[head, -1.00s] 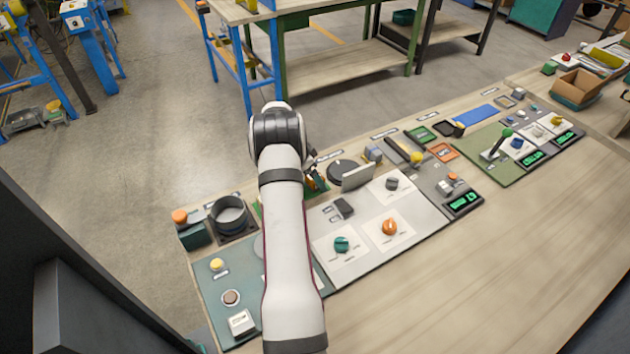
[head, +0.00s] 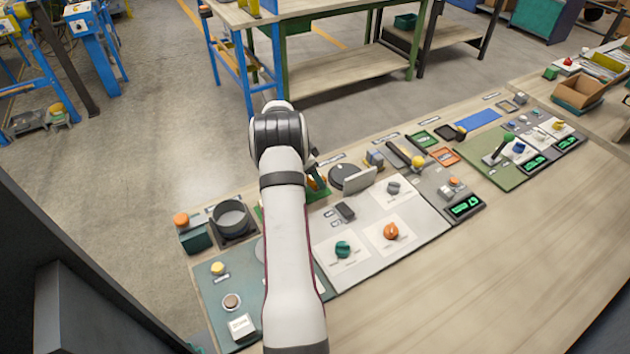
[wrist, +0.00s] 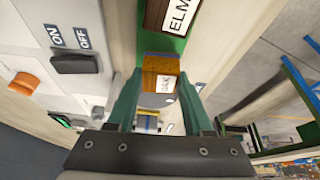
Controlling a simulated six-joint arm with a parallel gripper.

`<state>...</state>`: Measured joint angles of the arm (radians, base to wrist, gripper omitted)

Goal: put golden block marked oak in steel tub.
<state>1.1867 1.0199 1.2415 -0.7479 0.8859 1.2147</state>
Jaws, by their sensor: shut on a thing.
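The golden block marked OAK (wrist: 160,76) is between the two teal fingers of my gripper (wrist: 160,88) in the wrist view. My gripper is shut on it, and its label faces the lower right. I cannot tell how far it is above the surface. In the head view my gripper (head: 316,172) is mostly hidden behind my forearm, over the green tray (head: 318,193). A brown block marked ELM (wrist: 174,14) lies on green just beyond the held block. The round grey steel tub (head: 231,202) stands on a dark base to the left of my arm.
An orange button on a dark box (head: 195,237) is left of the tub. A dark round disc (head: 342,176) and an upright grey plate (head: 374,179) stand right of the gripper. Panels with knobs and a rocker switch (head: 345,211) lie nearer. The table's front right is bare.

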